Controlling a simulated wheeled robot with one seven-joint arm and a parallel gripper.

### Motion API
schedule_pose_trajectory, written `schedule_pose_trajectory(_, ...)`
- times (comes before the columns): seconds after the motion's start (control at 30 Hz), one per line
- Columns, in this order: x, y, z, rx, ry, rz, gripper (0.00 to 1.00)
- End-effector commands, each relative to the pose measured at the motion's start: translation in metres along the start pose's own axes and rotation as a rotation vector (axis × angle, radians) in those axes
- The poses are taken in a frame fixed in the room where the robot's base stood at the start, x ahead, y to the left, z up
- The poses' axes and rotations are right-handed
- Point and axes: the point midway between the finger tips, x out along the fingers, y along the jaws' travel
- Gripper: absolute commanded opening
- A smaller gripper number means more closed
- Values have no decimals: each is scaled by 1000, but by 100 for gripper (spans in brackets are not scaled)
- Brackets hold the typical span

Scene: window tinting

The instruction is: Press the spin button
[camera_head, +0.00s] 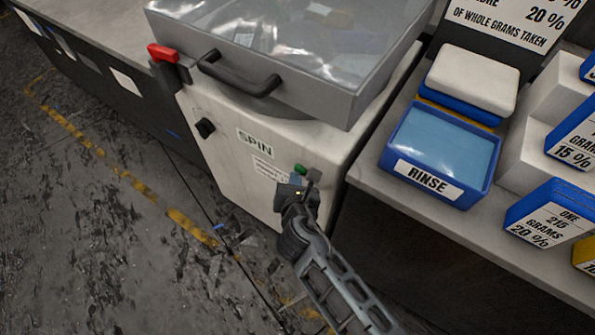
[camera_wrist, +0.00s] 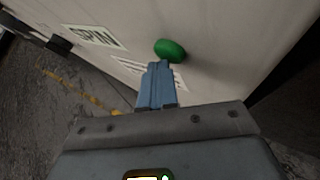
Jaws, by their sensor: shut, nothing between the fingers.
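The green spin button (camera_head: 299,168) sits on the white front of the spin machine (camera_head: 222,150), right of the SPIN label (camera_head: 256,140). My gripper (camera_head: 297,186) is shut and empty, just in front of the panel by the button. In the wrist view the round green button (camera_wrist: 170,49) stands out from the panel just beyond my closed fingertips (camera_wrist: 159,66). I cannot tell whether the fingertips touch it. The SPIN label (camera_wrist: 94,37) shows to the left there. A smaller text label below it is partly hidden behind my fingers.
A black knob (camera_head: 205,128) and a red-topped lever (camera_head: 162,53) are on the machine's left side. Its lid with a dark handle (camera_head: 240,78) is closed. At right, a counter holds a blue RINSE tray (camera_head: 392,160) and several labelled boxes. Floor at left is open.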

Motion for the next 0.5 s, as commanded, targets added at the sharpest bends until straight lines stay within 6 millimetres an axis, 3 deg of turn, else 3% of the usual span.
schedule_pose_trajectory(0.5,-8,6,-5,-1,-1,0,0)
